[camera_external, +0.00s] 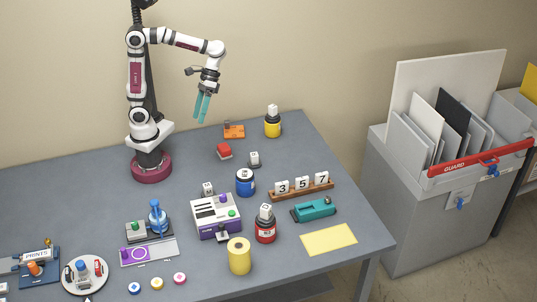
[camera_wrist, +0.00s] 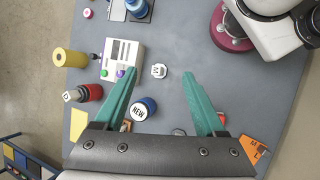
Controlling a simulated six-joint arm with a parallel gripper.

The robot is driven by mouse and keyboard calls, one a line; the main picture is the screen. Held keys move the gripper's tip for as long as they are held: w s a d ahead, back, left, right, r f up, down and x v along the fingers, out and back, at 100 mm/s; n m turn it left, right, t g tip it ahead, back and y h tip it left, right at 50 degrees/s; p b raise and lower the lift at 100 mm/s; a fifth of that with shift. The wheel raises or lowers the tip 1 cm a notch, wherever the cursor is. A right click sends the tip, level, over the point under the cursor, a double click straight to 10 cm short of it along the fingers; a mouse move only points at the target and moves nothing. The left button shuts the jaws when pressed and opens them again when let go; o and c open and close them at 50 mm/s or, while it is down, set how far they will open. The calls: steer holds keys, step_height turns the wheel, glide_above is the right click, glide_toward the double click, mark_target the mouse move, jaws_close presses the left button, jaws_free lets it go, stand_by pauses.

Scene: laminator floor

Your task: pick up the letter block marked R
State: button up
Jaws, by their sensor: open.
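My gripper (camera_external: 200,119) is open and empty, held high above the table, with its teal fingers pointing down. In the wrist view my gripper (camera_wrist: 160,74) has its fingertips wide apart. A small white block (camera_wrist: 158,71) with a dark mark on top shows between them, well below; it also shows beside the printer-like machine in the external view (camera_external: 208,188). Another white block (camera_external: 254,159) stands behind the blue jar. More white blocks sit on the yellow bottle (camera_external: 272,109) and the red bottle (camera_external: 265,211). I cannot read which block is marked R.
The blue jar (camera_external: 245,184), white-purple machine (camera_external: 216,215), yellow roll (camera_external: 239,256) and red bottle (camera_external: 265,231) crowd the middle. A wooden rack (camera_external: 300,193) holds blocks 3, 5, 7. A red item (camera_external: 224,151) and an orange item (camera_external: 234,131) lie behind.

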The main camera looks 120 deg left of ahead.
steer(key=w+a+f+n+t+h, duration=0.1)
steer(key=w+a+n+t, duration=0.15)
steer(key=a+n, duration=0.45)
steer(key=w+a+f+n+t+h, duration=0.15)
steer(key=a+n+t, duration=0.25)
steer(key=a, duration=0.4)
steer(key=w+a+f+n+t+h, duration=0.1)
steer(key=w+a+n+t+h, duration=0.2)
steer(key=a+n, duration=0.4)
steer(key=m+y, duration=0.1)
glide_toward(254, 159)
steer(key=shift+w+d+f, duration=0.1)
steer(key=shift+d+f, duration=0.05)
steer(key=shift+f, duration=0.45)
steer(key=shift+d+f, duration=0.15)
steer(key=shift+f, duration=0.4)
steer(key=x, duration=0.7)
steer(key=shift+w, duration=0.45)
steer(key=shift+r, duration=0.1)
jaws_close()
